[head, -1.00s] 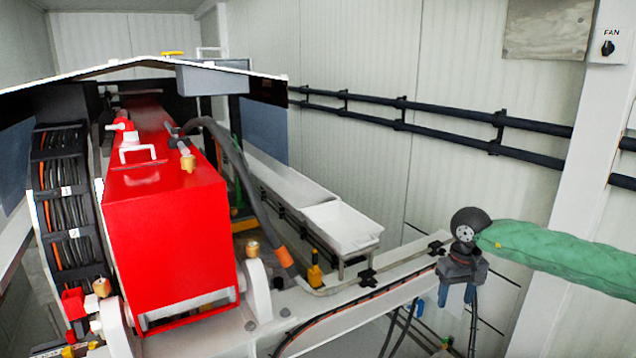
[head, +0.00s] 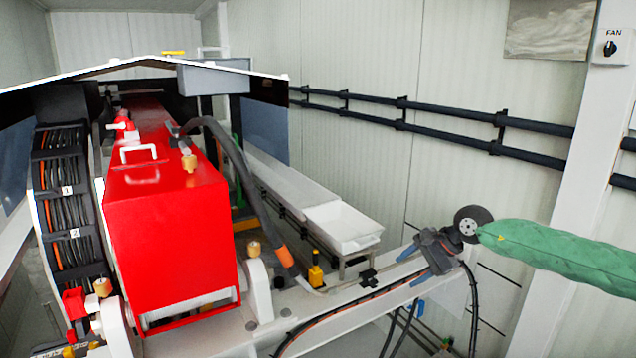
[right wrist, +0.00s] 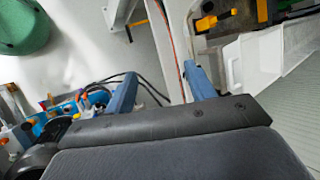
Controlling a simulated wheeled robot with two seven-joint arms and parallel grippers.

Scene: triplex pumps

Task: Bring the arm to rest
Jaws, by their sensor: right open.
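My right arm comes in from the right in a green sleeve. Its right gripper (head: 410,265) points left and a little down, in front of the white beam right of the red pump housing (head: 170,215). The two blue fingers stand apart with nothing between them. In the right wrist view the blue fingers (right wrist: 157,88) are also spread and empty, over the beam and grey floor. My left gripper is not in view.
A white frame beam (head: 350,318) runs under the gripper. A white tray (head: 343,227) lies beyond it. Black wall pipes (head: 450,133) and a white post (head: 580,180) stand behind the arm. A black cable hangs by the wrist.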

